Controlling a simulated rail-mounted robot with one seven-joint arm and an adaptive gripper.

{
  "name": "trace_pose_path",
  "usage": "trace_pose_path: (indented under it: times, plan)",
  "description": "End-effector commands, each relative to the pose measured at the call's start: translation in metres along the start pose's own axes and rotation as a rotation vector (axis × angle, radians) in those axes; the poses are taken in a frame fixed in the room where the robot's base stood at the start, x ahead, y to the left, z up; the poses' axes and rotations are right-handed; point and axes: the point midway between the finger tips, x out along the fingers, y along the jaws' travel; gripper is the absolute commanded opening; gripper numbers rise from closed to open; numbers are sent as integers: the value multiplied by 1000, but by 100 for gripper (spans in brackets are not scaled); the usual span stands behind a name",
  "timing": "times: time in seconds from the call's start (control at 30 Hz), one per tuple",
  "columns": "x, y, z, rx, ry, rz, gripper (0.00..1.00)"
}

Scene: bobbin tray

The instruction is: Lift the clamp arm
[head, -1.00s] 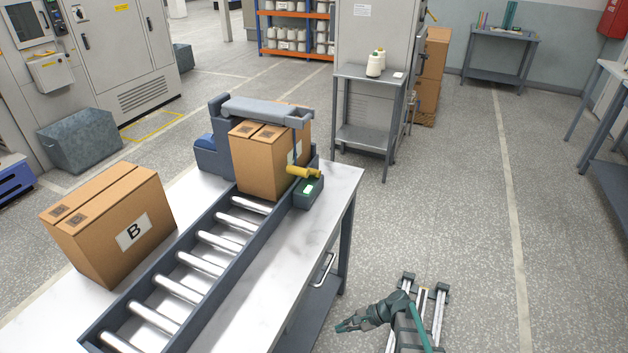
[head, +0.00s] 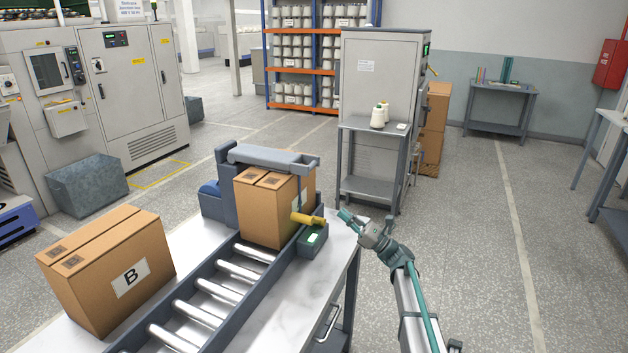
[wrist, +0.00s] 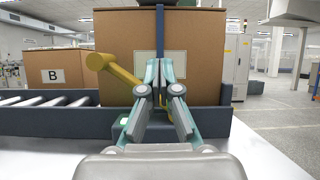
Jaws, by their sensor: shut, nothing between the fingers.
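The clamp arm (head: 268,156) is a grey bar lying level over a cardboard box (head: 262,215) at the far end of the roller conveyor. A yellow handle (head: 307,219) sticks out low at the box's side, above a small green-lit unit (head: 312,238). My gripper (head: 343,213) is right of the handle and apart from it. In the wrist view my gripper (wrist: 161,72) is shut and empty, pointing at the box (wrist: 205,50). There the yellow handle (wrist: 118,75) is up and left of the fingers. A dark blue upright strip (wrist: 160,25) runs down the box behind the fingertips.
A second box marked B (head: 110,270) stands on the table left of the rollers (head: 215,290). The table (head: 290,310) has bare surface at the front right. A small stand with cones (head: 372,130) is behind. Open floor lies to the right.

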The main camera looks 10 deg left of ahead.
Motion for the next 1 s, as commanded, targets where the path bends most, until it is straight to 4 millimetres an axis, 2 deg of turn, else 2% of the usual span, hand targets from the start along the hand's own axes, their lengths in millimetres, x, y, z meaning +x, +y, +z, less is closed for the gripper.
trace_pose_path:
  times: [0.03, 0.2, 0.5, 0.67, 0.87, 1.0]
  plan:
    - [7, -2, 5, 17, -25, 4, 0]
    - [15, -3, 15, 44, -68, 8, 0]
    - [15, -3, 14, 43, -65, 8, 0]
    - [22, -3, 15, 42, -64, 9, 0]
    - [49, -3, 18, 42, -64, 9, 0]
    - [77, -3, 20, 43, -63, 10, 0]
